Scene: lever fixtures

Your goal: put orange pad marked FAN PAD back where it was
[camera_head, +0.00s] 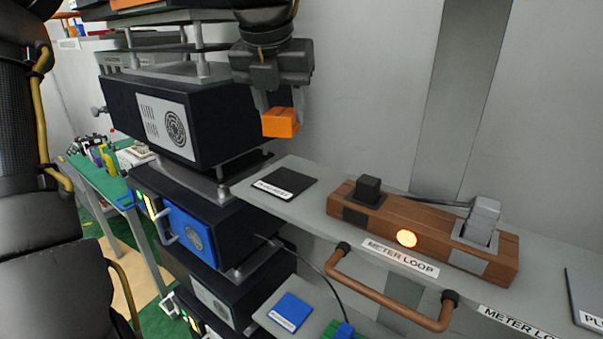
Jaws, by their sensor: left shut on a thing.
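The orange pad (280,122) is held at the fingertips of my left gripper (281,103), which points downward. It is in the air, above and behind the shelf's left end, beside a dark box unit. Any marking on the pad is too small to read. A black square pad (284,182) with a white label lies on the shelf, below the held pad; its label is too small to read surely. My right gripper is not in view.
The grey shelf (315,216) carries a wooden block (420,230) with a black cube, a lit round lamp and a grey lever (481,220). A copper handle (385,300) sticks out in front. A blue pad (291,311) lies lower. Stacked dark units (190,120) stand left.

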